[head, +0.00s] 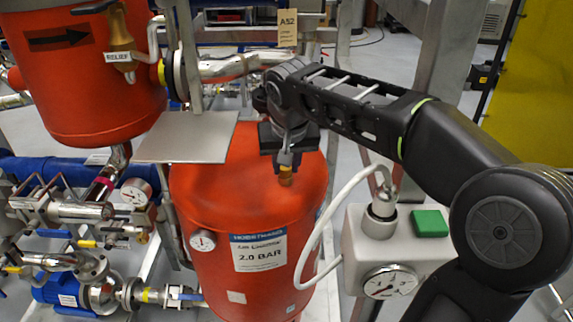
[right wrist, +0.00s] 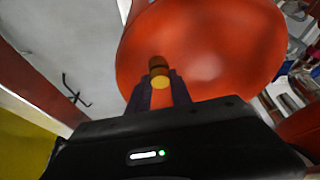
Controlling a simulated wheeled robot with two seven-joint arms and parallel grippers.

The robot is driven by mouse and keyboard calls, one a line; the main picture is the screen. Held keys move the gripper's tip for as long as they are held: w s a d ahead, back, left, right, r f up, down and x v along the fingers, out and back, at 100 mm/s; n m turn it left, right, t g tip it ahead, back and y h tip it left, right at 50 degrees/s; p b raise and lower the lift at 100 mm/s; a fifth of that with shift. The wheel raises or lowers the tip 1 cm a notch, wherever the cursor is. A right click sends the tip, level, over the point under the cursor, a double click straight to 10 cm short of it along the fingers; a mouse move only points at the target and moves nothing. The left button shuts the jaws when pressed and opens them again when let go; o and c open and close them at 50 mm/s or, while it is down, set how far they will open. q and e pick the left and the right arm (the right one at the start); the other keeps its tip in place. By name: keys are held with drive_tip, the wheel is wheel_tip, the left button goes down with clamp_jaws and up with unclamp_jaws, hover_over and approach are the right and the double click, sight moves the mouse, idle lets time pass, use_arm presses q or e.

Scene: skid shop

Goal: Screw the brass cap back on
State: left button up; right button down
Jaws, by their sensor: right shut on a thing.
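My right gripper (head: 287,158) points down over the top of the red air tank (head: 245,200) and is shut on the brass cap (head: 286,176). In the right wrist view the cap (right wrist: 160,82) shows yellow between the two dark fingertips (right wrist: 160,92). A darker brown brass piece (right wrist: 158,65) shows just beyond the cap, in front of the red tank (right wrist: 200,45). I cannot tell whether the cap is seated on a fitting or held just above one. My left gripper is not in view.
A grey plate (head: 187,137) stands close left of my right gripper. A second red vessel (head: 85,75) with a relief valve (head: 122,50) is at upper left. A white box (head: 375,245) with a green button, gauge and looping hose stands to the right. Pipes crowd the lower left.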

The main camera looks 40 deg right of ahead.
drive_tip(key=c, duration=1.6)
unclamp_jaws()
drive_tip(key=shift+d+m+h, duration=0.1)
drive_tip(key=shift+m+h, duration=0.2)
drive_tip(key=shift+m, duration=0.4)
drive_tip(key=o, duration=0.5)
drive_tip(key=shift+s+d, duration=0.1)
drive_tip(key=v, duration=0.8)
